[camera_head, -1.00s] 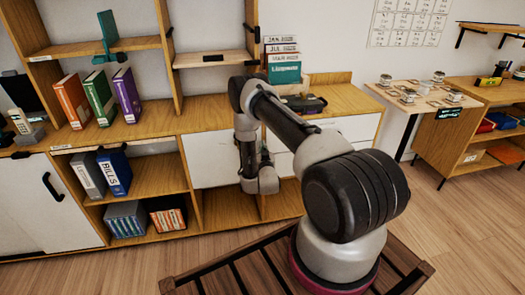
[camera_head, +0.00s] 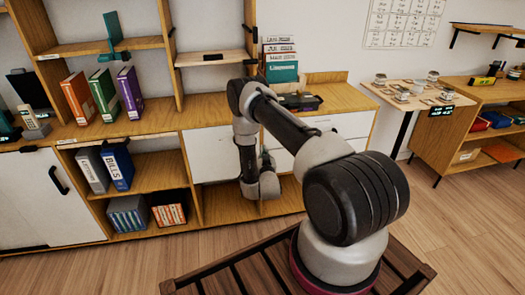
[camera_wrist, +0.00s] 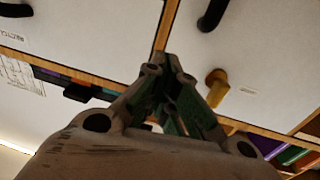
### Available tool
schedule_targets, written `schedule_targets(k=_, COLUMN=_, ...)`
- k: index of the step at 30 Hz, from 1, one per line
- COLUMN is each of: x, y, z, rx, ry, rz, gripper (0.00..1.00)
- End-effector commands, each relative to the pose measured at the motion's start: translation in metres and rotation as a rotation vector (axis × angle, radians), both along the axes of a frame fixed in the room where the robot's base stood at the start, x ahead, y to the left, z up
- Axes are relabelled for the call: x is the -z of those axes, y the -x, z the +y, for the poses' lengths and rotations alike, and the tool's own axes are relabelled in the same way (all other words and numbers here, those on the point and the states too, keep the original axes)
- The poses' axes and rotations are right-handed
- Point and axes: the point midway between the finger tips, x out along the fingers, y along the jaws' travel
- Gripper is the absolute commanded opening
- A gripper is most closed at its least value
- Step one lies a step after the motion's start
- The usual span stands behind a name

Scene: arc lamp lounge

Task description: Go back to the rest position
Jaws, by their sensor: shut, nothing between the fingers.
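My arm reaches from the lower right of the head view toward the shelf unit and bends down at its far end. The gripper itself is hidden behind my arm links in the head view. In the wrist view my gripper (camera_wrist: 172,75) shows at the centre, its fingers brought together with nothing between them. Behind the fingers are white cabinet fronts (camera_wrist: 95,28) with black handles (camera_wrist: 212,14) and wooden edges.
The wooden shelf unit (camera_head: 150,125) stands ahead, with orange (camera_head: 79,98), green (camera_head: 103,95) and purple (camera_head: 130,92) binders on its top. Blue and grey binders fill lower cubbies. A side table (camera_head: 415,96) with cups stands right. Open floor (camera_head: 470,230) lies right.

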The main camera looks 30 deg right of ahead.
Motion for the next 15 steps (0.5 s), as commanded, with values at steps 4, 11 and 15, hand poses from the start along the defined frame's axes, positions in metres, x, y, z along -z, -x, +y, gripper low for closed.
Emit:
schedule_targets(k=4, x=0.001, y=0.02, z=0.005, rx=0.001, ry=0.001, rz=0.004, gripper=0.0)
schedule_targets(k=11, x=0.001, y=0.054, z=0.015, rx=0.0, ry=0.001, rz=0.004, gripper=0.0)
schedule_targets(k=15, x=0.0, y=0.064, z=0.018, rx=0.001, ry=0.001, rz=0.001, gripper=0.0)
